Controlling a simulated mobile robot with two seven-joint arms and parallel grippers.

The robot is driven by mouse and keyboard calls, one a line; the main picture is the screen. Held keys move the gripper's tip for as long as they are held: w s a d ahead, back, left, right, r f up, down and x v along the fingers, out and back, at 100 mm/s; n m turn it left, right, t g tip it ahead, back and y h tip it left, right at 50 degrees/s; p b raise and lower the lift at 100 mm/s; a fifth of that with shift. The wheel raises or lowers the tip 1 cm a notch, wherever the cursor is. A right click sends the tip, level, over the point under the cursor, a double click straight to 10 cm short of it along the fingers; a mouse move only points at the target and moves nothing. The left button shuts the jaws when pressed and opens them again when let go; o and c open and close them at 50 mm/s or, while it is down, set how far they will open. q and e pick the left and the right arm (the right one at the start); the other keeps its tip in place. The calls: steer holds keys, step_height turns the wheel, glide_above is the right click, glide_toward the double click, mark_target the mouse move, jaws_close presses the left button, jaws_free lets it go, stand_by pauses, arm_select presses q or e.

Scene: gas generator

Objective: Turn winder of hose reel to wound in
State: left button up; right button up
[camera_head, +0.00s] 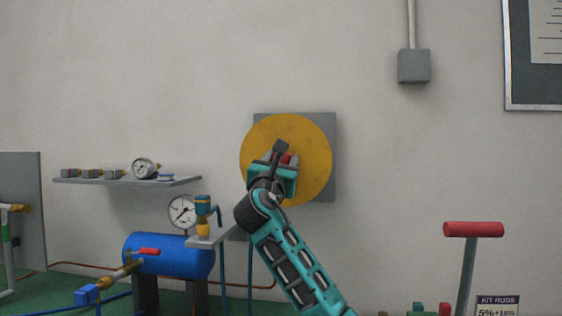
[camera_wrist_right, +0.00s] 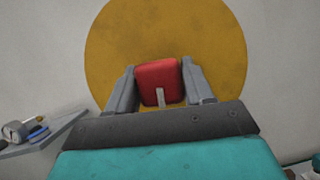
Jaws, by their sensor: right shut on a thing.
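The hose reel (camera_head: 313,139) is a yellow disc on a grey square plate (camera_head: 326,190) on the wall, at the middle of the head view. It also fills the upper middle of the right wrist view (camera_wrist_right: 215,40). Its winder has a red handle (camera_wrist_right: 158,78), mostly hidden behind my gripper in the head view. My right gripper (camera_wrist_right: 160,88) is shut on the red handle, one finger on each side, in front of the disc. In the head view my right gripper (camera_head: 286,160) covers the disc's middle. My left gripper is not in view.
A wall shelf (camera_head: 130,181) with gauges and fittings is left of the reel. Below stand a blue tank (camera_head: 170,258) and a pressure gauge (camera_head: 182,211). A red T-handle (camera_head: 473,230) rises at lower right. The wall around the disc is clear.

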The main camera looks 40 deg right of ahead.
steer(key=m+g, duration=0.1)
steer(key=m, duration=0.2)
steer(key=m+g+h, duration=0.1)
steer(key=m+g, duration=0.1)
steer(key=m, duration=0.1)
steer(key=shift+m+p, duration=0.3)
steer(key=shift+p, duration=0.1)
steer(key=m+g+p, duration=0.1)
steer(key=m+g, duration=0.1)
steer(key=m, duration=0.2)
steer(key=shift+m, duration=0.4)
steer(key=m+g, duration=0.1)
steer(key=m, duration=0.3)
steer(key=shift+g+y+p, duration=0.4)
steer(key=m+g+y, duration=0.1)
steer(key=m, duration=0.2)
steer(key=shift+m, duration=0.3)
steer(key=m+y, duration=0.2)
steer(key=m, duration=0.2)
steer(key=m+y, duration=0.1)
steer(key=m, duration=0.2)
steer(key=shift+m+t+y, duration=0.3)
steer(key=m+t+y, duration=0.1)
steer(key=m+y, duration=0.1)
steer(key=m, duration=0.1)
steer(key=shift+f, duration=0.1)
steer(key=m+t+y, duration=0.1)
steer(key=m, duration=0.2)
steer(key=shift+t, duration=0.3)
steer(key=shift+m+y, duration=0.3)
